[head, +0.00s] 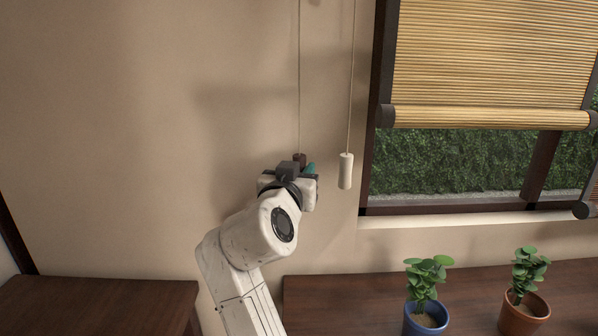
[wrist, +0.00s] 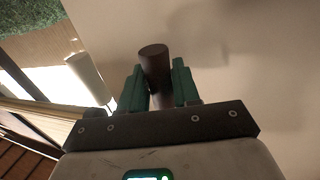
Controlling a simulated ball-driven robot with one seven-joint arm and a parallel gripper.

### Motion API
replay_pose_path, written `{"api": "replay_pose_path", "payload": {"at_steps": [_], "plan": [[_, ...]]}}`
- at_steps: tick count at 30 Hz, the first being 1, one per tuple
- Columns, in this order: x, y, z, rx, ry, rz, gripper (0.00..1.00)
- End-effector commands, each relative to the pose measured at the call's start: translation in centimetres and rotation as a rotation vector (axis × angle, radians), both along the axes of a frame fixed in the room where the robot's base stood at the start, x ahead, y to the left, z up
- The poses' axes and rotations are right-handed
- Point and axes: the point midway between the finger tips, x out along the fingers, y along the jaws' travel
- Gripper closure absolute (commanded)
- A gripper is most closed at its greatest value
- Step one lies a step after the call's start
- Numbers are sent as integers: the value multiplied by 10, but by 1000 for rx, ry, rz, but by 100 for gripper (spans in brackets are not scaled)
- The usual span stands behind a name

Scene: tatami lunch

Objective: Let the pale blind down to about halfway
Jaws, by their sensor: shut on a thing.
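A straw-coloured slatted blind (head: 490,55) hangs in the window, its bottom rail (head: 485,117) above the sill with open window below. Its top is out of view. Two cords hang on the wall left of the window. The left one ends in a dark brown pull (head: 300,158), which also shows in the wrist view (wrist: 154,62). The right one ends in a cream pull (head: 346,171), seen at the left of the wrist view (wrist: 88,78). My gripper (wrist: 158,85) is shut on the dark brown pull, its green fingers on either side. The cream pull hangs free.
A dark wooden surface (head: 350,290) runs under the window with a plant in a blue pot (head: 425,318) and one in a terracotta pot (head: 520,312). Another dark wooden top (head: 95,305) stands at lower left. A dark roll end (head: 587,209) shows at the right edge.

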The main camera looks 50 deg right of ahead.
Motion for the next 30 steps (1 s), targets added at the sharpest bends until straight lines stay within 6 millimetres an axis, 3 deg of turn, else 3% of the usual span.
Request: {"api": "replay_pose_path", "payload": {"at_steps": [8,9,15,23,30], "plan": [[0,1,0,2,1,1,100],[0,1,0,2,1,1,66],[0,0,0,1,0,1,48],[0,2,0,0,0,1,48],[-12,30,0,-1,-1,5,48]]}}
